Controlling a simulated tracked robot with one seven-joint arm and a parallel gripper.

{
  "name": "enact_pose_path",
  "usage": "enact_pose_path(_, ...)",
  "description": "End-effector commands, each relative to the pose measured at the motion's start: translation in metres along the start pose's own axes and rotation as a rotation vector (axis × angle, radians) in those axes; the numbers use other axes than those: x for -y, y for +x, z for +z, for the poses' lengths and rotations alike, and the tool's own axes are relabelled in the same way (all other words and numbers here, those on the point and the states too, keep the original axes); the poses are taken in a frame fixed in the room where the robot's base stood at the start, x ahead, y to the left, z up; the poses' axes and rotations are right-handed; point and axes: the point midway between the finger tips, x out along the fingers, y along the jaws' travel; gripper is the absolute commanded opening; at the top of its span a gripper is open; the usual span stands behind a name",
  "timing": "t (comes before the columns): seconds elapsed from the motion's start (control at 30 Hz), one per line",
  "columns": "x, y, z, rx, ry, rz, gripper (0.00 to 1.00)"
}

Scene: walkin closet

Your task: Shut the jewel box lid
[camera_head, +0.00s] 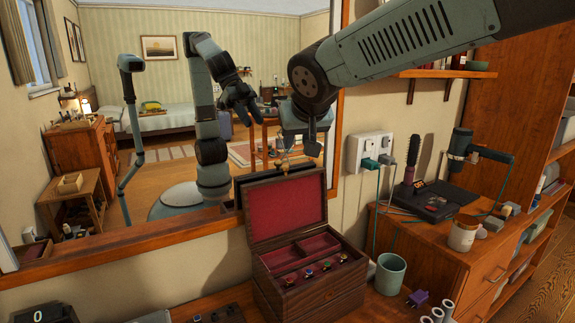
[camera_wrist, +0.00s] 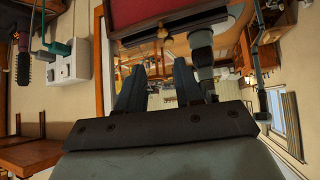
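The dark wooden jewel box (camera_head: 310,294) stands on the surface below the mirror. Its lid (camera_head: 287,209) is raised, with the red inner lining facing forward. The open box shows red-lined compartments and a row of several rings. My gripper (camera_head: 311,146) is above the lid's upper edge, close to the mirror; I cannot tell whether it touches the lid. In the wrist view my gripper (camera_wrist: 157,75) has its two fingers spread with nothing between them. The red lid lining (camera_wrist: 165,12) shows beyond the fingertips at the top of that view.
The large mirror (camera_head: 160,242) behind the box reflects my body and the room. A wall socket with plugs (camera_head: 369,152) is right of the mirror. A pale green cup (camera_head: 390,274) stands close to the box's right side. A jar (camera_head: 463,233) and hairbrush (camera_head: 409,175) are on the right cabinet.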

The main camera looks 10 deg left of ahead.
Motion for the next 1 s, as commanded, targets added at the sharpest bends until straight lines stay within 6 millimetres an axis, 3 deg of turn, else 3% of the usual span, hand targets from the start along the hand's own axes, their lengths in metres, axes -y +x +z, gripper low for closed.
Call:
enact_pose_path(0.17, 0.005, 0.011, -0.002, -0.003, -0.004, -0.005, 0.35)
enact_pose_path(0.8, 0.004, 0.11, -0.001, 0.001, -0.003, -0.004, 0.35)
enact_pose_path(1.0, 0.005, 0.13, -0.002, -0.002, -0.003, -0.004, 0.35)
